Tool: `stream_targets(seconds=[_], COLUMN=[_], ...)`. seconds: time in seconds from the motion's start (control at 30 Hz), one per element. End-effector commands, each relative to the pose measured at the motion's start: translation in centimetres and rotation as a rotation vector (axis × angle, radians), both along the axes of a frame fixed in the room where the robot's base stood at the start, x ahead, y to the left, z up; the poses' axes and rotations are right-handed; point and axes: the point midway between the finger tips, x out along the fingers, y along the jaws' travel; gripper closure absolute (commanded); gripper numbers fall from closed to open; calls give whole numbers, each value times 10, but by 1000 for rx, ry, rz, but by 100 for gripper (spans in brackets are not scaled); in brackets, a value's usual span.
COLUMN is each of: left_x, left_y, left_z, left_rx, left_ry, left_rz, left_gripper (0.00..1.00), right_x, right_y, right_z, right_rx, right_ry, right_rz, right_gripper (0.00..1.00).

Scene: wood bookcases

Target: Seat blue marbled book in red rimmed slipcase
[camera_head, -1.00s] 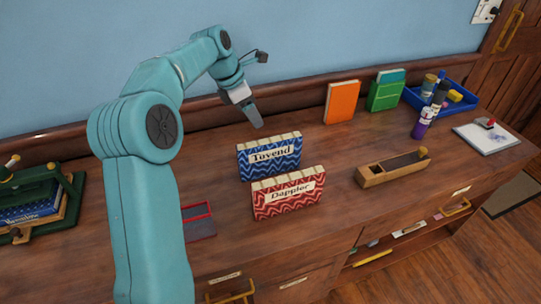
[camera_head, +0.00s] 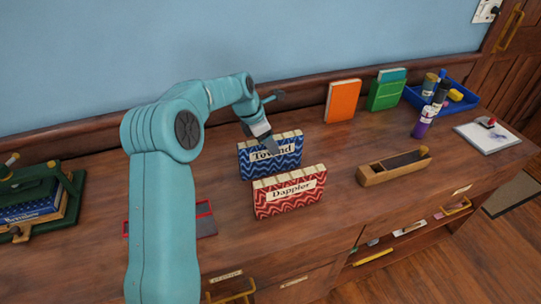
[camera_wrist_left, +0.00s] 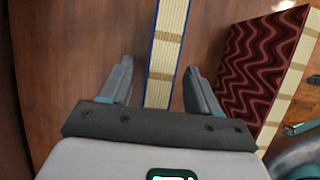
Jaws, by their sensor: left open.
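The blue marbled book (camera_head: 262,166), with a pale name label, stands upright on the wooden top. My left gripper (camera_head: 272,146) is over it, pointing down. In the left wrist view, the open fingers (camera_wrist_left: 157,82) are on either side of the book's pale page edge (camera_wrist_left: 167,40), with gaps visible. The book is not gripped. The red-rimmed slipcase (camera_head: 207,225) is at the lower left in the head view, largely hidden behind my left arm. My right gripper is not in view.
A red marbled book (camera_head: 288,197) stands close in front of the blue one and shows in the left wrist view (camera_wrist_left: 255,65). A wooden box (camera_head: 393,168), orange book (camera_head: 342,102), green slipcase (camera_head: 384,95) and blue tray (camera_head: 467,97) are right. A green press (camera_head: 50,205) is left.

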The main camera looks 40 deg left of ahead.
Motion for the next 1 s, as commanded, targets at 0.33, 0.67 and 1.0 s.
stream_targets(seconds=[0.33, 0.67, 1.0], left_x=[0, 0, 0], left_y=[0, 0, 0], left_z=[0, 1, 1], left_rx=[0, 0, 1], left_ry=[0, 0, 0], left_rz=[0, 0, 0], left_gripper=[100, 100, 100], right_x=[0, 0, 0], right_y=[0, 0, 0], right_z=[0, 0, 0], right_rx=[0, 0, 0], right_ry=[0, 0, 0], right_rz=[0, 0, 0], right_gripper=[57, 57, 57])
